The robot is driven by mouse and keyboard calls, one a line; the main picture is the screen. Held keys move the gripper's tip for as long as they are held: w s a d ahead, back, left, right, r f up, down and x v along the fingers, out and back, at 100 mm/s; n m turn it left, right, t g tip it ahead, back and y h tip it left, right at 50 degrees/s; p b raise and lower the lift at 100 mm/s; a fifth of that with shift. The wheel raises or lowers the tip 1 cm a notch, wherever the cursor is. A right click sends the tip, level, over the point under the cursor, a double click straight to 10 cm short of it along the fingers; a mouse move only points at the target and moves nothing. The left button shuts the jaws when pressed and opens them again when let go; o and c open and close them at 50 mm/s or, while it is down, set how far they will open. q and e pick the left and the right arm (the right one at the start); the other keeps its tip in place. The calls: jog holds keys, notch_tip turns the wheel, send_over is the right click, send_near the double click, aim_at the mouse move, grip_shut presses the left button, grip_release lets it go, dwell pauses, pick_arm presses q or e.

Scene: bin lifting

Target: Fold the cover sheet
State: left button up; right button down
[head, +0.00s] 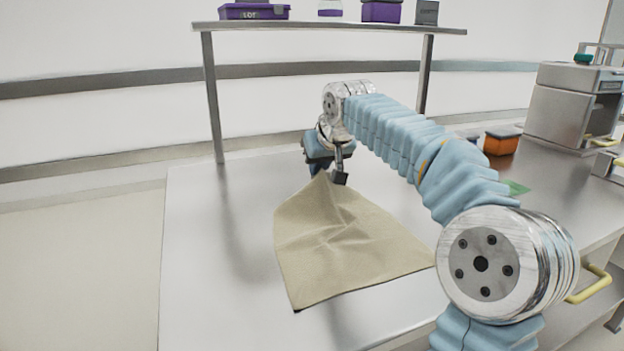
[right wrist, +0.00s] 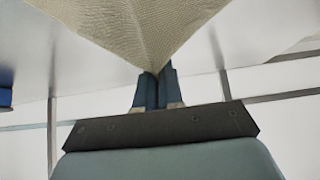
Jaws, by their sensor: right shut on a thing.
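A beige cover sheet (head: 345,245) lies on the white table, creased across its middle. Its far corner is raised toward my right gripper (head: 330,178), which is at the far end of the sheet. In the right wrist view the sheet (right wrist: 130,28) narrows to a corner between the two dark fingers of my right gripper (right wrist: 154,76), which is shut on it. The near corners of the sheet rest on the table. My left gripper is in neither view.
The white table (head: 205,275) is clear left of the sheet. A raised shelf (head: 330,27) on posts holds purple boxes at the back. An orange container (head: 502,142) and a grey machine (head: 567,105) stand at the right.

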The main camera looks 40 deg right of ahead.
jog(key=s+a+r, duration=0.3)
jog(key=s+r, duration=0.4)
jog(key=s, duration=0.3)
jog(key=s+a+f+b, duration=0.2)
jog(key=s+f+b, duration=0.2)
jog(key=s+b, duration=0.1)
jog(key=s+a+f+b, duration=0.2)
jog(key=s+f+b, duration=0.2)
jog(key=s+b, duration=0.1)
jog(key=s+a+f+b, duration=0.2)
jog(key=s+f+b, duration=0.2)
jog(key=s, duration=0.1)
jog(key=shift+f+b, duration=0.25)
jog(key=shift+b, duration=0.15)
jog(key=shift+s+f, duration=0.15)
jog(key=shift+s, duration=0.15)
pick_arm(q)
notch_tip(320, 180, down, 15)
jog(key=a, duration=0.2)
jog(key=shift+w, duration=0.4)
pick_arm(e)
jog(key=shift+a, duration=0.1)
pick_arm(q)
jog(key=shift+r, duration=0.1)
pick_arm(e)
jog(key=shift+c, duration=1.4)
grip_release()
